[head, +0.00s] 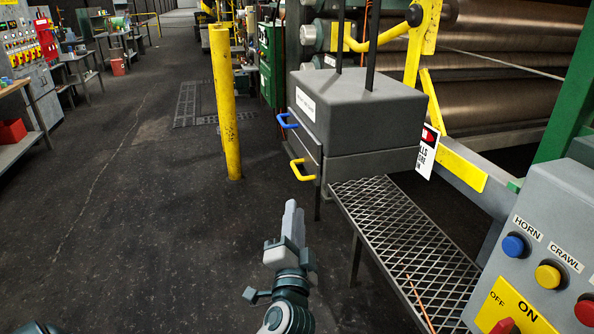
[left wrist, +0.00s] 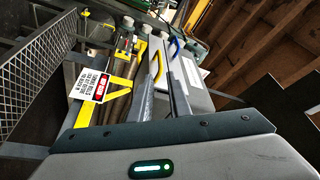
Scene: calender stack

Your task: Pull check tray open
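The grey box-shaped unit (head: 362,108) stands at the upper centre of the head view. Its front has a blue handle (head: 287,121) above a yellow handle (head: 301,171); no clear opening shows behind the front. My left gripper (head: 293,208) is below the yellow handle in the picture, apart from it, fingers pointing up the picture. Its fingers overlap from this side, so any gap is unclear. The left wrist view shows the yellow handle (left wrist: 158,66) and the blue handle (left wrist: 174,45) ahead of the gripper, with nothing seen held. My right gripper is out of view.
A yellow post (head: 225,110) stands left of the unit. A metal mesh platform (head: 400,235) lies right of my left gripper. A control box (head: 550,240) with coloured buttons is at the right edge. The dark floor (head: 130,220) at left is clear.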

